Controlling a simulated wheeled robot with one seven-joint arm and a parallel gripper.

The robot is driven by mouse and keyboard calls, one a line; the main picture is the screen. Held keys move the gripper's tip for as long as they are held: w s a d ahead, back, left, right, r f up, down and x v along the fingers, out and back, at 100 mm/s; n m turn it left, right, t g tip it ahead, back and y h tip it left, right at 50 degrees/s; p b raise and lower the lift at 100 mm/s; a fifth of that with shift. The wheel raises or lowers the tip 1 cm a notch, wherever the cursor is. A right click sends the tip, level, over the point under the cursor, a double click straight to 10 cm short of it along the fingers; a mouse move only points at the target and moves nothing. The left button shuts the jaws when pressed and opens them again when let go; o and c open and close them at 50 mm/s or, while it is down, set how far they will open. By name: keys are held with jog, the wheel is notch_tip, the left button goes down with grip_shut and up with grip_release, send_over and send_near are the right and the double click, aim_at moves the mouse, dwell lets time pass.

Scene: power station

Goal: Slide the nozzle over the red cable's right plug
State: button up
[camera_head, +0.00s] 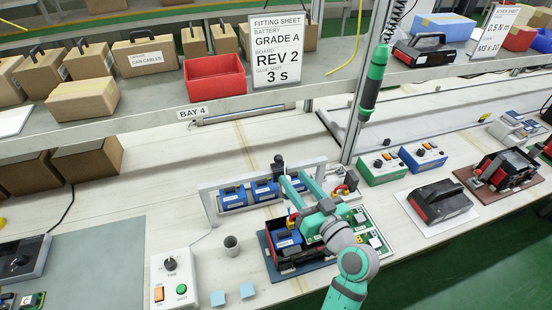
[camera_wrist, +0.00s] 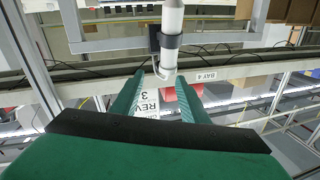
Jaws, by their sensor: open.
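My gripper (camera_head: 287,179) is open above the middle of the bench in the head view. In the wrist view its two green fingers (camera_wrist: 160,82) point toward a white upright cylinder (camera_wrist: 172,22) with a dark collar and a narrow tip, which looks like the nozzle. The tip appears between the fingertips; I cannot tell whether they touch it. In the head view a small black part (camera_head: 279,160) shows at the fingertips. An open red-and-black case (camera_head: 285,258) with a blue block stands below my arm.
A grey frame (camera_head: 208,205) with blue blocks stands behind the case. A green-handled tool (camera_head: 373,78) hangs at right. The bench's left middle is clear.

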aim_at(281, 162)
jog(key=x, duration=1)
jog(key=shift+w+a, duration=0.1)
jog(key=shift+w, duration=0.05)
jog(key=shift+f, duration=0.1)
grip_shut()
